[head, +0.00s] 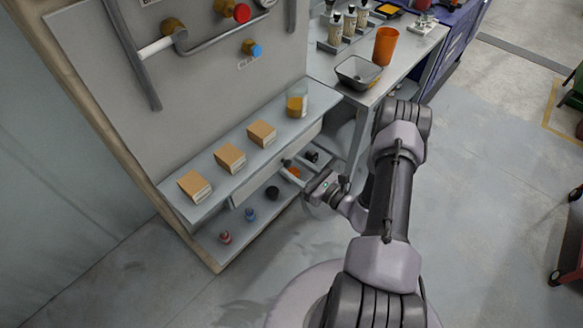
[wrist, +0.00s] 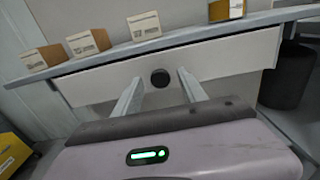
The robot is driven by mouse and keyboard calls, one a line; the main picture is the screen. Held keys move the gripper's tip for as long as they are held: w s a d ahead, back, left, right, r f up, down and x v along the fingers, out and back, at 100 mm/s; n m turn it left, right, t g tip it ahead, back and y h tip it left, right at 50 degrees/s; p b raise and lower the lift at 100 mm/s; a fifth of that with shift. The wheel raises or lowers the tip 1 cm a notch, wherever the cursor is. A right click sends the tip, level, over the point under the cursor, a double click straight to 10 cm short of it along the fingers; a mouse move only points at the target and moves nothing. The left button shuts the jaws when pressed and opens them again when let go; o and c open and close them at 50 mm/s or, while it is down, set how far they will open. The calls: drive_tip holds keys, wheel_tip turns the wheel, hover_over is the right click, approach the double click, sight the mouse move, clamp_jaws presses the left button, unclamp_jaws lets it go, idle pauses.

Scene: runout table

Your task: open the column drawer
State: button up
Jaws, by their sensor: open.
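The column drawer (wrist: 225,58) is a pale front panel under the grey shelf in the wrist view, with a round black knob (wrist: 160,78) at its middle. It looks closed, its front running along under the shelf edge. In the head view part of the drawer front (head: 307,137) shows below the shelf. My gripper (wrist: 156,82) is open, with its two pale fingers pointing at the drawer and the knob showing between them. I cannot tell whether the fingertips reach past the knob. In the head view my gripper (head: 290,172) is in front of the drawer, below shelf height.
Small knobs or bottles (head: 250,214) sit on the lower shelf. A side table (head: 402,57) holds a tray and an orange cup.

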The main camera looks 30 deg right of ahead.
drive_tip(key=shift+x, duration=0.8)
clamp_jaws()
drive_tip(key=shift+s, duration=0.1)
idle(0.8)
